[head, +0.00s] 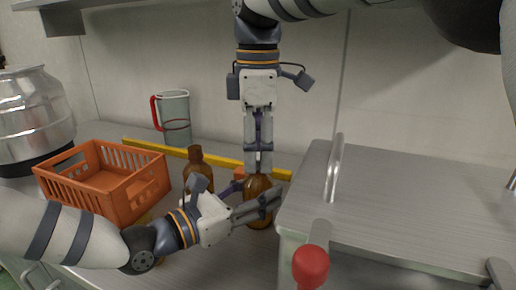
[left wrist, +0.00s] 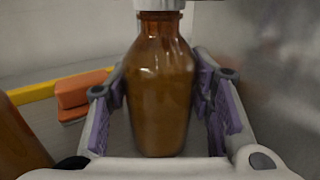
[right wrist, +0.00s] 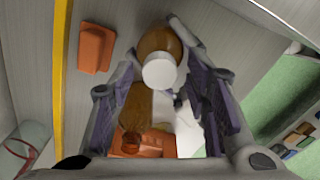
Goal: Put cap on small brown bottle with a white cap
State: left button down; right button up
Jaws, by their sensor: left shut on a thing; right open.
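My left gripper (head: 262,207) is shut around the body of a small brown bottle (head: 256,186), which stands upright. In the left wrist view the bottle (left wrist: 160,90) is between the two fingers. A white cap (left wrist: 160,5) is on its neck at the top edge; whether it is fully seated I cannot tell. In the right wrist view the cap (right wrist: 159,71) is seen from above. My right gripper (head: 258,168) points down over the bottle, open, with its fingers on either side of the cap. The cap is hidden in the head view.
A second brown bottle (head: 196,160), with no white cap, stands to the left. An orange block (right wrist: 95,48) lies nearby. A steel cabinet (head: 420,200) stands close on the right.

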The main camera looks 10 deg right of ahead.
jog(key=shift+f, duration=0.2)
grip_shut()
jog(key=m, duration=0.9)
jog(key=shift+m, duration=0.4)
jog(key=m, duration=0.5)
jog(key=shift+m, duration=0.3)
jog(key=shift+o, duration=0.3)
grip_release()
